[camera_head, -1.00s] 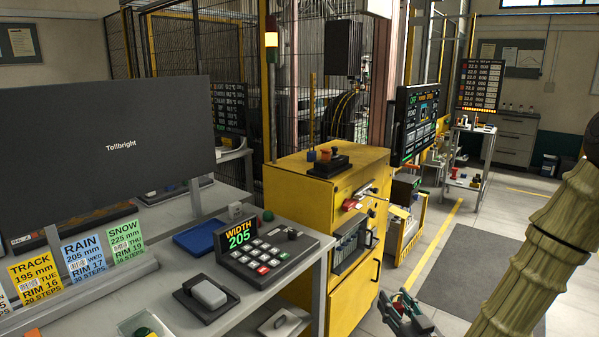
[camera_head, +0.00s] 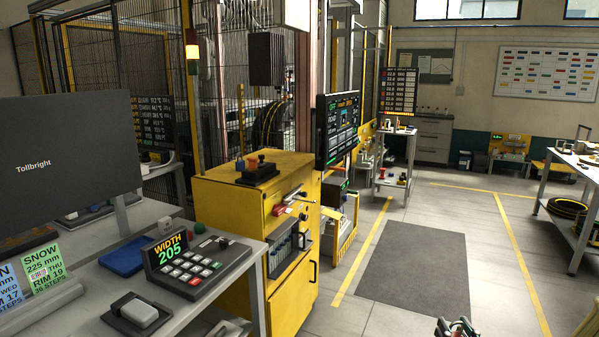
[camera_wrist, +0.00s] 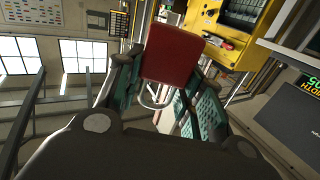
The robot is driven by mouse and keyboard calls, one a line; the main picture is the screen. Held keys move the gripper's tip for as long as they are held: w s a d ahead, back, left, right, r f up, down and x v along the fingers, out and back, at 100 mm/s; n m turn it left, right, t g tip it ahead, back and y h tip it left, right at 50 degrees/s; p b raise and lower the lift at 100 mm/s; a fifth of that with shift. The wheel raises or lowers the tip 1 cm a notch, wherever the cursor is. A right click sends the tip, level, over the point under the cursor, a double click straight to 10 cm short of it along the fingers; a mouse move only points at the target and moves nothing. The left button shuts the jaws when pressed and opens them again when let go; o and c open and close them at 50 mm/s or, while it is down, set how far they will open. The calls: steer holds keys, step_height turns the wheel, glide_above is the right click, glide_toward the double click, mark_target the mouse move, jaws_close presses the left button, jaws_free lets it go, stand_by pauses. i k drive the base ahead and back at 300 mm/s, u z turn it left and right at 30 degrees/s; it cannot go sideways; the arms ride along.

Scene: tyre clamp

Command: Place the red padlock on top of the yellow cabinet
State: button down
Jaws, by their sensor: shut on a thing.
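The red padlock (camera_wrist: 172,55) is held between the fingers of my gripper (camera_wrist: 160,90) in the wrist view. Its red body points away from the palm and its metal shackle shows between the fingers. In the head view only the tip of my gripper (camera_head: 456,327) shows at the bottom edge, and I cannot make out the padlock there. The yellow cabinet (camera_head: 230,198) stands left of centre in the head view, well to the left of my gripper. Part of the yellow cabinet also shows upper right in the wrist view (camera_wrist: 203,22).
A red-handled part (camera_head: 284,208) sticks out from the cabinet's upper right side. A grey desk (camera_head: 190,318) with a WIDTH 205 keypad (camera_head: 190,265) stands left of the cabinet. A monitor (camera_head: 338,128) is behind it. The floor around the dark mat (camera_head: 410,265) is clear.

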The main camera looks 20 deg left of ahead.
mark_target(218, 177)
steer(key=z, duration=1.45)
steer(key=i, duration=0.55)
steer(key=u, duration=2.9)
